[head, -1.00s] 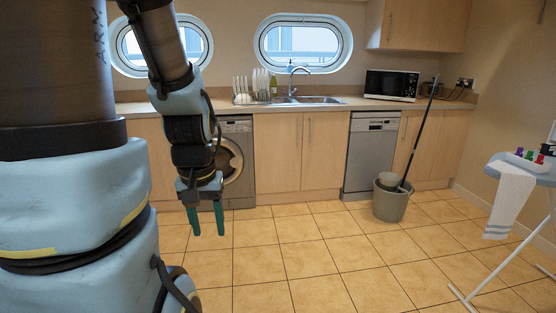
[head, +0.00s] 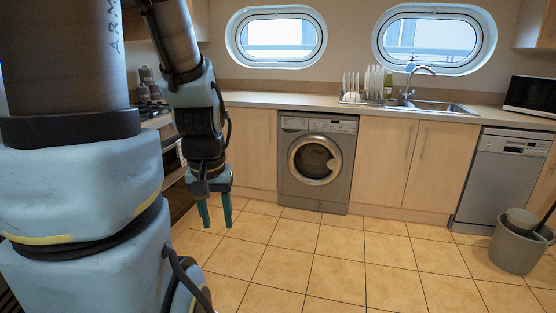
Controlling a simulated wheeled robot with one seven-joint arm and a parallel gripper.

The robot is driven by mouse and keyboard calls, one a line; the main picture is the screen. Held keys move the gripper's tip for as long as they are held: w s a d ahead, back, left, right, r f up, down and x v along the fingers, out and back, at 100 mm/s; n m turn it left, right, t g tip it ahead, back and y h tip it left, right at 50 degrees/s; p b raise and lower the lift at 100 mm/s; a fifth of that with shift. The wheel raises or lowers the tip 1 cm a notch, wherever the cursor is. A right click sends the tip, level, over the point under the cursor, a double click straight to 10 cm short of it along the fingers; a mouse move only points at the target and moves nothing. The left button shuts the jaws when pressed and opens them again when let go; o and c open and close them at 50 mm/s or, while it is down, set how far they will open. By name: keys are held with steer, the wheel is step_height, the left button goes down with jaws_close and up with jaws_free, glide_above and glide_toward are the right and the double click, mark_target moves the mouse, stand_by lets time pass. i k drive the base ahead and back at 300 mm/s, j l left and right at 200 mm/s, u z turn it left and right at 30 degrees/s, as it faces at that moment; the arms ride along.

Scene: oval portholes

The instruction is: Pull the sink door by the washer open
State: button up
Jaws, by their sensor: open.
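The sink cabinet has two light-wood doors under the sink (head: 437,106). The sink door by the washer (head: 383,160) is the left one, just right of the grey washing machine (head: 318,162). It looks shut, with a vertical handle near its right edge. The other sink door (head: 440,166) is also shut, with its handle near its left edge. My gripper (head: 217,216) hangs pointing down at the left, its two green fingers apart and empty. It is well away from the sink doors, with the washer between them in the picture.
A dishwasher (head: 502,180) stands right of the sink cabinet. A grey bucket with a mop (head: 517,245) stands on the floor before it. An oven and hob (head: 150,110) are at the left behind my arm. The tiled floor (head: 340,262) before the washer and sink doors is clear.

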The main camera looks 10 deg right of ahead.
mark_target(385, 146)
steer(key=i+l+u, duration=0.15)
steer(key=l+u, duration=0.15)
steer(key=l, duration=0.15)
steer(key=i+l+u, duration=0.25)
steer(key=l, duration=0.25)
steer(key=l+u, duration=0.3)
steer(key=l, duration=0.2)
steer(key=k+l+u, duration=0.1)
steer(key=l+u, duration=0.25)
steer(key=l, duration=4.05)
